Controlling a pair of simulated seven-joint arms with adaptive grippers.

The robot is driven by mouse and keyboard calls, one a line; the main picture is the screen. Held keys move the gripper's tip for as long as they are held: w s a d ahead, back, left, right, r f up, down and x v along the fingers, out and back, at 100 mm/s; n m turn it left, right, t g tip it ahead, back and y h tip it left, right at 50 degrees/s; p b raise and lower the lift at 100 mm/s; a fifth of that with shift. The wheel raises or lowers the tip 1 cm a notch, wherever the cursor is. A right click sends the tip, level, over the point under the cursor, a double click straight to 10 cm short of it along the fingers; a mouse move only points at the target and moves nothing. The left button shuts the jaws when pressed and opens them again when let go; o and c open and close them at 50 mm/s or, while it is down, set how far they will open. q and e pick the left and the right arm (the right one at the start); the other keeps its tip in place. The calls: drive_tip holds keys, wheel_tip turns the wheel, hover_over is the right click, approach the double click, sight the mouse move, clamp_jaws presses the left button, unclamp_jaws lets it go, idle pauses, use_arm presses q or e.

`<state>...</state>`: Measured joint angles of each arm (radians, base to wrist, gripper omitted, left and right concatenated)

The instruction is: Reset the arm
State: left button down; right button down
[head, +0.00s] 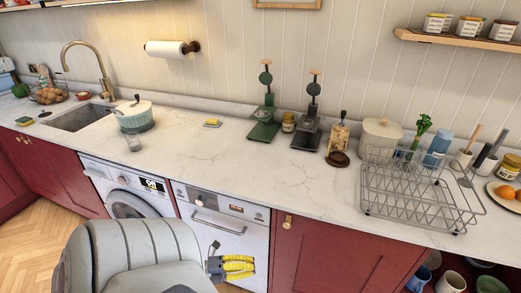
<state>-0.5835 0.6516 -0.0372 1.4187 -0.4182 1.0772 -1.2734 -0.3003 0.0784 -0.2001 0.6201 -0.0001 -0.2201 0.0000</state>
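My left gripper (231,267) shows small at the bottom centre of the head view. It has dark parts and yellow bands, and hangs in front of the white dishwasher (225,225), below the counter's front edge. Its fingertips are too small and overlapped to tell whether they are open or shut. I see no object clearly in it. A large grey rounded part beside it covers the lower left of the view. My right gripper is not in view.
The marble counter (215,160) holds a pot (135,118), a glass, green and black scales, jars and a wire dish rack (420,190). A sink (85,117) is at left. Red cabinets (335,255) and a washing machine stand below. Wooden floor shows at lower left.

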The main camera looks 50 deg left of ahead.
use_arm(q)
drive_tip(key=shift+s+a, duration=0.3)
drive_tip(key=shift+s, duration=0.05)
drive_tip(key=s+a+f+n+g+y, duration=0.2)
drive_tip(key=a+f+n+y, duration=0.15)
drive_tip(key=f, duration=0.35)
drive_tip(key=s+a+f+n+g+y, duration=0.1)
drive_tip(key=s+a+f+n+y, duration=0.3)
drive_tip(key=f, duration=0.4)
drive_tip(key=s+f+n+g+y, duration=0.1)
drive_tip(key=s+f+n+g, duration=0.25)
drive_tip(key=s+f, duration=0.35)
drive_tip(key=s+f+n+g+y, duration=0.25)
drive_tip(key=s+f+n, duration=0.25)
drive_tip(key=f, duration=0.5)
drive_tip(key=s+d+f+n+g, duration=0.4)
drive_tip(key=s+d+f+g, duration=0.1)
drive_tip(key=s+d+f, duration=0.7)
drive_tip(key=w+d+h, duration=0.1)
drive_tip(key=w+d, duration=0.2)
drive_tip(key=d, duration=1)
drive_tip(key=shift+w+d+r+n+h, duration=0.2)
drive_tip(key=shift+w+d+n+h, duration=0.1)
drive_tip(key=shift+w+h, duration=0.1)
